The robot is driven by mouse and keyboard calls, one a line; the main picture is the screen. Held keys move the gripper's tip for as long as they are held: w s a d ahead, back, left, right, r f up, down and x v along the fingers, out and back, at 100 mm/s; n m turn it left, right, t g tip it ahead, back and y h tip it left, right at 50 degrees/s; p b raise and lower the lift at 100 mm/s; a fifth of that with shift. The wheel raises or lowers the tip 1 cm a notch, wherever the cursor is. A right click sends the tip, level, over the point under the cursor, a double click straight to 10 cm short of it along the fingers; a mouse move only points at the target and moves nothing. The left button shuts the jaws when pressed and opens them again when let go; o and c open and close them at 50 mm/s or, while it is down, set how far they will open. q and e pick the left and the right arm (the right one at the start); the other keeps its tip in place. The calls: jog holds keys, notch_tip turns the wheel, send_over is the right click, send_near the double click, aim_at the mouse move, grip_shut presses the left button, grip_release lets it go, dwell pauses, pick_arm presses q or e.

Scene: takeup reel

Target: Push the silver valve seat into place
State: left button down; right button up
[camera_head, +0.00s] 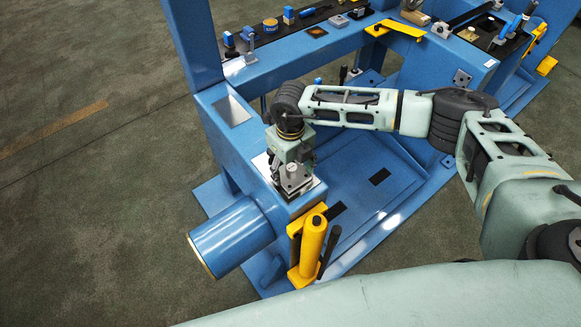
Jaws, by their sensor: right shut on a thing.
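My right gripper (291,187) points down over the corner of the blue machine frame (232,150), at the near end of its beam. It is shut on a small silver part, which looks like the silver valve seat (293,174). The gripper's body and fingers hide much of that part. A pale metal plate (314,190) lies just under the fingertips on the blue block. I cannot tell whether the valve seat is fully seated there. My left gripper is not in view.
A blue cylinder (232,238) sticks out at the lower left of the frame. A yellow cylinder with a black lever (311,246) stands just in front of the gripper. Tools lie on a dark tray (300,18) at the back. The floor at left is clear.

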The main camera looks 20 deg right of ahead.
jog(key=shift+f+b, duration=0.3)
dwell(0.7)
jog(key=o, duration=1.5)
jog(key=shift+r+p, duration=1.6)
jog(key=shift+r, duration=0.95)
